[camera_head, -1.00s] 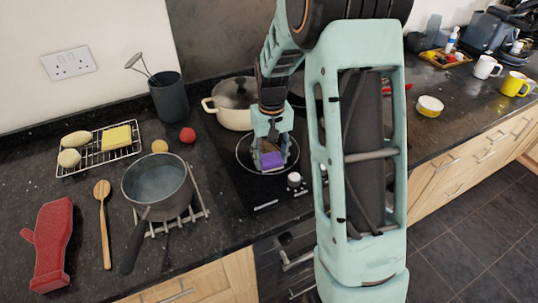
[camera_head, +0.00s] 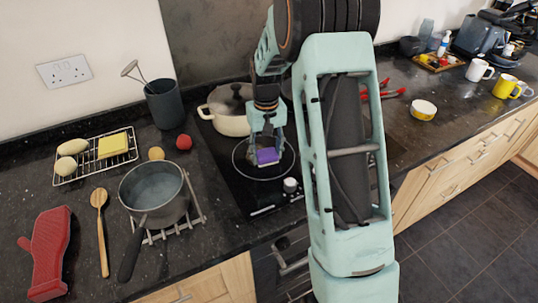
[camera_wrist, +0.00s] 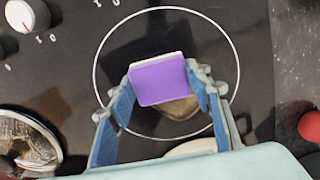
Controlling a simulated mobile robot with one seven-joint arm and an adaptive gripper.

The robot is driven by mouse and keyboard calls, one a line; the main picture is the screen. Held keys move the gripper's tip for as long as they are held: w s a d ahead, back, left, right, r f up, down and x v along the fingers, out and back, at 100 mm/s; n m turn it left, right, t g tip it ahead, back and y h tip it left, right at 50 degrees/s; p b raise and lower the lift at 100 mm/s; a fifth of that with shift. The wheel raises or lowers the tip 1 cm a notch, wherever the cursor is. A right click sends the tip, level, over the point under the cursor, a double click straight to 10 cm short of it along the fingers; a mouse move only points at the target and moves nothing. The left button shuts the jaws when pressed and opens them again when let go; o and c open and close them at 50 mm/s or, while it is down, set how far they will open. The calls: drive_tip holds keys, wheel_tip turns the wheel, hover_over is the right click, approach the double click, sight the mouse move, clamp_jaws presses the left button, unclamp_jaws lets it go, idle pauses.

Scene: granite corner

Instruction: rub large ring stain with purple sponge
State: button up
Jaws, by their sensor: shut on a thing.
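My gripper (camera_head: 267,148) is shut on the purple sponge (camera_head: 267,156), which has a pale layer on its far side in the wrist view (camera_wrist: 159,80). It holds the sponge over the black hob, inside a large thin white ring (camera_wrist: 101,50). The ring also shows around the gripper in the head view (camera_head: 236,168). A brownish smear (camera_wrist: 180,108) lies on the glass inside the ring, partly hidden by the sponge and fingers. I cannot tell for certain whether the sponge touches the glass.
A cream pot (camera_head: 229,122) stands on the hob behind my gripper. Hob knobs (camera_head: 291,185) are at the front. A grey saucepan (camera_head: 153,193) sits on a trivet to the left, with a red ball (camera_head: 184,142) behind it.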

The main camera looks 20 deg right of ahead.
sight(279, 167)
drive_tip(key=shift+w+a+f+p, duration=0.1)
drive_tip(key=shift+w+a+p, duration=0.2)
drive_tip(key=shift+w, duration=1)
drive_tip(key=shift+w+a+r+p, duration=0.1)
drive_tip(key=shift+w+a+p, duration=0.2)
drive_tip(key=shift+w, duration=0.95)
drive_tip(key=shift+w+a+f+p, duration=0.1)
drive_tip(key=shift+w+a+p, duration=0.15)
drive_tip(key=shift+w, duration=1.05)
drive_tip(key=shift+w+d, duration=0.2)
drive_tip(key=shift+d, duration=0.65)
drive_tip(key=shift+s+d, duration=0.15)
drive_tip(key=shift+d, duration=0.05)
drive_tip(key=shift+s+d+r+b, duration=0.15)
drive_tip(key=shift+s+b, duration=0.1)
drive_tip(key=shift+s, duration=0.65)
drive_tip(key=shift+s+d+r+b, duration=0.15)
drive_tip(key=shift+s+b, duration=0.1)
drive_tip(key=shift+s, duration=0.65)
drive_tip(key=shift+s+d+f+b, duration=0.15)
drive_tip(key=shift+s+d+b, duration=0.15)
drive_tip(key=shift+s, duration=1.05)
drive_tip(key=shift+s+d+f+b, duration=0.1)
drive_tip(key=shift+s+d+b, duration=0.25)
drive_tip(key=shift+s, duration=1)
drive_tip(key=shift+s+d+f+b, duration=0.15)
drive_tip(key=shift+s+b, duration=0.3)
drive_tip(key=shift+s, duration=0.9)
drive_tip(key=shift+r, duration=0.1)
